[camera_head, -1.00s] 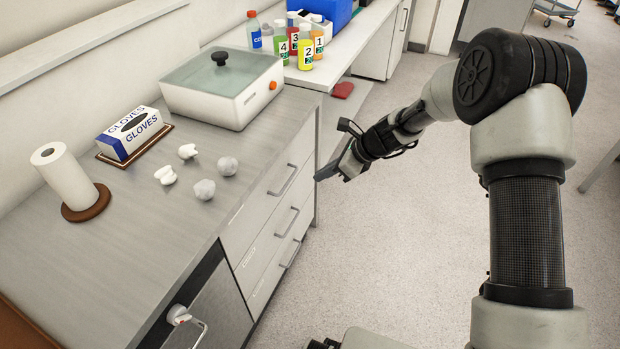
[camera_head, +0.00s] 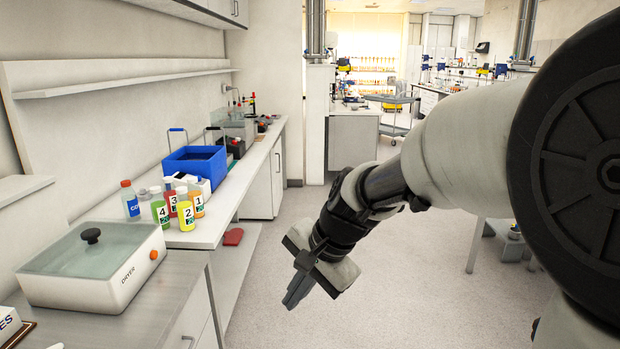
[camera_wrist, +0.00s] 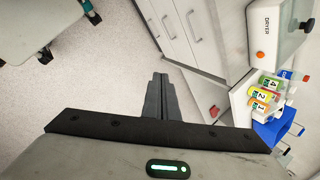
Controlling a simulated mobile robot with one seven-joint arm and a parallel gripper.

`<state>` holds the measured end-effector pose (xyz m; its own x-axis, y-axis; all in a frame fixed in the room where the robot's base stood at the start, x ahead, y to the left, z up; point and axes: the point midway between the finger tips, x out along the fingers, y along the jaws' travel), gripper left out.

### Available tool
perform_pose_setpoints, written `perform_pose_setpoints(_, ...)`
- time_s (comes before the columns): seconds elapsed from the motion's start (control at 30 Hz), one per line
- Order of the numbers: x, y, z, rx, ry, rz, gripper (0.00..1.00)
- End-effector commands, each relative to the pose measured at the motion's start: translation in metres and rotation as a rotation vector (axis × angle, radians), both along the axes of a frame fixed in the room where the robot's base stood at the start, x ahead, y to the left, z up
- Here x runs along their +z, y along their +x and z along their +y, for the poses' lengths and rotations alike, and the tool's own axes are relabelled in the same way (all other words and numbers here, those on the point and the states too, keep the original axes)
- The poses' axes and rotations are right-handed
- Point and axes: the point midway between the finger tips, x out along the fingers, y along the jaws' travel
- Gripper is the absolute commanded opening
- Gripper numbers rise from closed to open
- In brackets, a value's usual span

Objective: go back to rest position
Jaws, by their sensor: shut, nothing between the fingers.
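My gripper (camera_head: 297,290) hangs over the open floor to the right of the counters in the head view, pointing down and slightly left. Its fingers are shut with nothing between them. In the wrist view the shut fingers (camera_wrist: 160,82) point over bare floor, with the drawer fronts beyond them to the right. My gripper touches nothing. The arm reaches in from the right side of the head view.
The dryer (camera_head: 95,268) stands on the near counter. Several numbered juice bottles, such as the yellow one (camera_head: 186,215), stand beyond it, near a blue crate (camera_head: 195,168). A red object (camera_head: 233,237) lies below the bench. A wheeled cart (camera_head: 388,104) stands far back.

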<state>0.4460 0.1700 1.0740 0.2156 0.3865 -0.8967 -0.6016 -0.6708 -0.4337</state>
Motion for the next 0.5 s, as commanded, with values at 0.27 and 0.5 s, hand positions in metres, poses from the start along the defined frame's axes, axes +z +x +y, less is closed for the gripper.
perform_pose_setpoints(0.27,0.055,-0.093,-0.098,0.313,-0.312,-0.262,0.00)
perform_pose_setpoints(0.5,0.063,-0.145,-0.144,0.471,-0.501,-0.354,0.00)
